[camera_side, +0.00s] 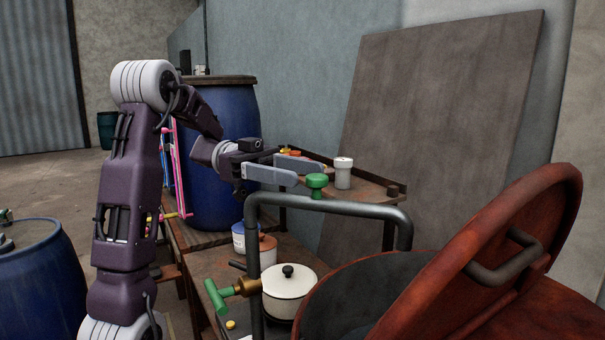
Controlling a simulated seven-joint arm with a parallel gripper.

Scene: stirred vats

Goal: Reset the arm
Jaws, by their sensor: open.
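My gripper (285,168) is open, with two long flat grey fingers pointing right. It hangs in the air above the bench, near a green knob (317,182) and a white cylindrical container (343,172). I see nothing between the fingers. My arm rises at the left and bends over at the top towards the bench. I cannot tell whether the fingertips touch the green knob.
A large red-brown lid (500,245) stands tilted open over a vat at the right. A grey pipe rail (330,207) arches before the gripper. Open floor shows at left.

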